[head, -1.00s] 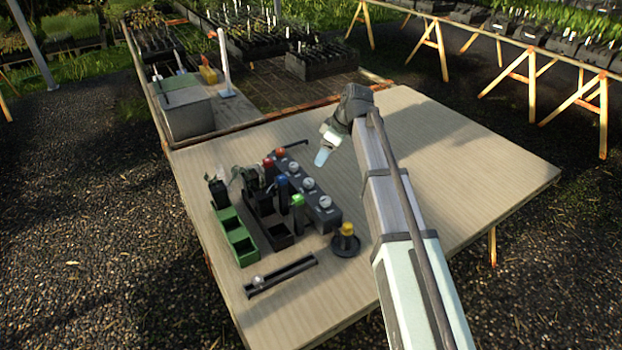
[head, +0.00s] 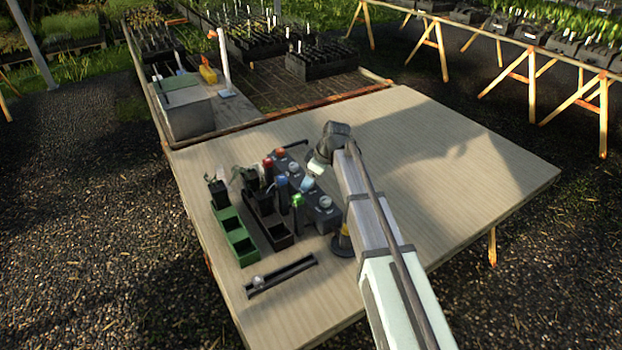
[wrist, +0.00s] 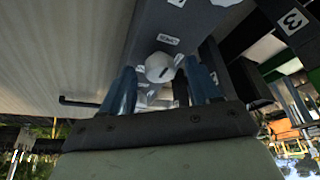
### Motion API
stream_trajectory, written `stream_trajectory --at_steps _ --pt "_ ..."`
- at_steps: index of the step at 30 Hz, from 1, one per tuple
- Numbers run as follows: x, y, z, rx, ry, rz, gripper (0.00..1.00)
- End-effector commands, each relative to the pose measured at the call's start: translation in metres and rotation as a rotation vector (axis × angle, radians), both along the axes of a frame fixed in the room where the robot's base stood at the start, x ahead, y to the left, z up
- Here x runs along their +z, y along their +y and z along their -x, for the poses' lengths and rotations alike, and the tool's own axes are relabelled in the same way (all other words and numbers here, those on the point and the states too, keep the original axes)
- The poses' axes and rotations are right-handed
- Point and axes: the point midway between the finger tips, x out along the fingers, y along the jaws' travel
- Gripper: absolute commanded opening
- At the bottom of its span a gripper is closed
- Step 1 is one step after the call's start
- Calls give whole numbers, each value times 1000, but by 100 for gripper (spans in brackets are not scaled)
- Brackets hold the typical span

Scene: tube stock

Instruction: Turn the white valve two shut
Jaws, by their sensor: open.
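A dark valve box (head: 322,218) stands on the table with a red knob (head: 280,153) at its far end and white round knobs along its top. One white knob (head: 325,201) shows at the near end. In the wrist view a white knob (wrist: 160,67) with a dark mark lies between the two blue fingers of my open gripper (wrist: 160,86). I cannot tell whether the fingers touch it. A small label beside it is too small to read.
Left of the box are a black rack (head: 279,242) with coloured-top items and a green bin (head: 239,240). A slotted rail (head: 282,276) lies in front. A yellow-topped black stand (head: 342,244) is partly behind my arm. The table's right side is clear.

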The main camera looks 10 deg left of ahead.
Motion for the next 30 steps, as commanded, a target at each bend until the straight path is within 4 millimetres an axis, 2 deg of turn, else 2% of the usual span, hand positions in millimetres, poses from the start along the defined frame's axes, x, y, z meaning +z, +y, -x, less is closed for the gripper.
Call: stream_trajectory --at_steps 8,25,30 --pt "-1 0 0 0 0 0 61" --pt "0 0 0 0 0 0 6" --pt "0 0 0 -5 0 0 5"
